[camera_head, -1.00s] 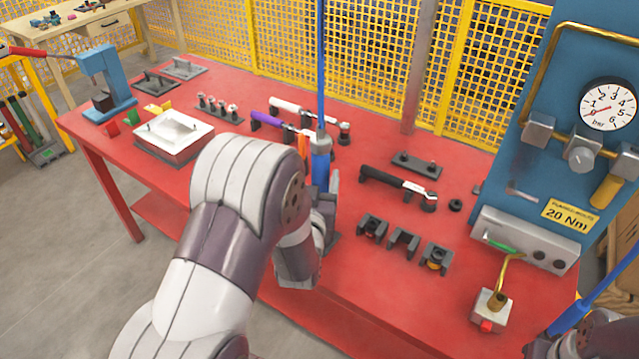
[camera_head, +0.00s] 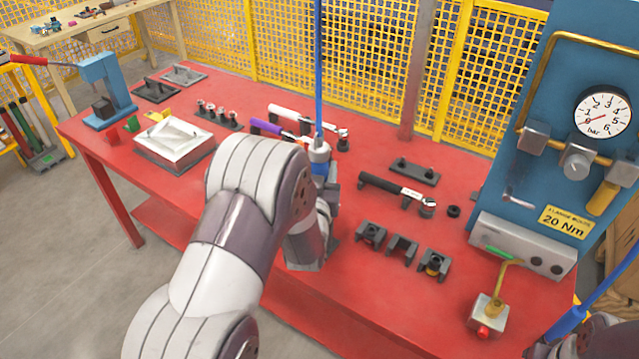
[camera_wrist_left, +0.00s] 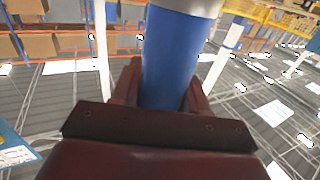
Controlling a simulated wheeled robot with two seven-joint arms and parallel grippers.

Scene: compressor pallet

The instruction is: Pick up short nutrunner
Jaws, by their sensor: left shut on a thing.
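A blue and white nutrunner (camera_head: 319,152) hangs upright on a blue hose over the middle of the red bench (camera_head: 225,170). In the left wrist view the blue body of the nutrunner (camera_wrist_left: 172,60) stands between the two dark red fingers (camera_wrist_left: 168,92), with a pale grey collar above. The lower end of the tool is hidden. A part of my right arm shows in the bottom right corner, but its fingers are not visible.
A white box (camera_head: 175,140) lies left of my left arm. Torque wrenches lie behind and right of the nutrunner, including a black-handled one (camera_head: 385,188). Dark holders (camera_head: 402,247) stand near the front edge. The blue gauge panel (camera_head: 560,130) rises at right, beside another blue hose (camera_head: 605,290).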

